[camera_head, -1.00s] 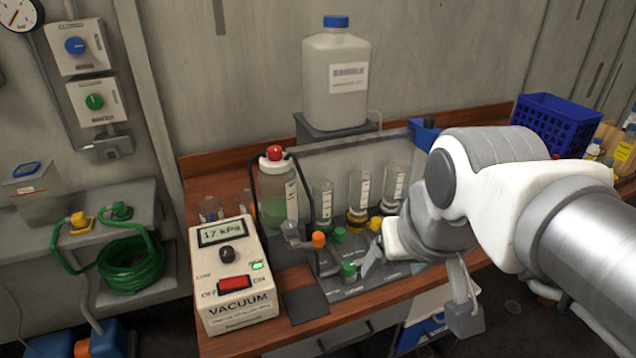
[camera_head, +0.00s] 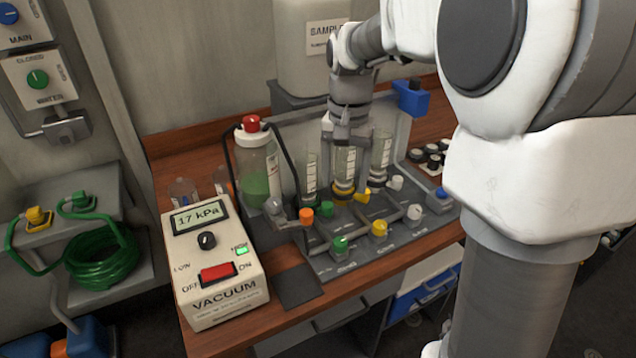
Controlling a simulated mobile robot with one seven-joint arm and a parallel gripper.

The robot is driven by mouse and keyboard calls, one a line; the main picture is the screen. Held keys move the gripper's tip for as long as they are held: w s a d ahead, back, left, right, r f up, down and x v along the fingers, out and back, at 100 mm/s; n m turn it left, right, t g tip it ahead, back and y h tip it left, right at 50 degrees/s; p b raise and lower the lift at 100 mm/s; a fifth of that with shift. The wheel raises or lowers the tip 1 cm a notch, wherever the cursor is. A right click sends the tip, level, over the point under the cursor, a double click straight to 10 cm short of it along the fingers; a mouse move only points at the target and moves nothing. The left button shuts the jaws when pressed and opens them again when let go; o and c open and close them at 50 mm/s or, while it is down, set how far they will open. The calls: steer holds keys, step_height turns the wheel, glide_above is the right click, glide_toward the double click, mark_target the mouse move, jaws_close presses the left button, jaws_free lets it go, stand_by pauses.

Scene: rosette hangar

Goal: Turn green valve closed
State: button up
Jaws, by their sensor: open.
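The bench manifold (camera_head: 322,263) carries several coloured knobs. A green valve knob (camera_head: 340,244) is at its front left. Another green knob (camera_head: 327,208) is behind it, below the left glass cylinder (camera_head: 311,172). I cannot tell from the picture which green one the task means; a green wall knob (camera_head: 37,78) is also at the upper left. My gripper (camera_head: 343,140) points down at the middle cylinder's top, behind and above the manifold knobs. It is open, apart from the green knobs, and seems to hold nothing. Its fingers partly hide the middle cylinder's top.
A vacuum box (camera_head: 214,265) reading 17 kPa stands at the bench's left. A red-capped bottle (camera_head: 258,165) is behind it. An orange knob (camera_head: 306,215) and yellow knob (camera_head: 379,229) flank the front green one. A large jug (camera_head: 300,60) stands behind.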

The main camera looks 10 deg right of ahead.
mark_target(340, 241)
step_height(340, 241, down, 17)
steer(key=b, duration=0.2)
steer(key=shift+f+b, duration=0.2)
steer(key=shift+b, duration=0.2)
jaws_close()
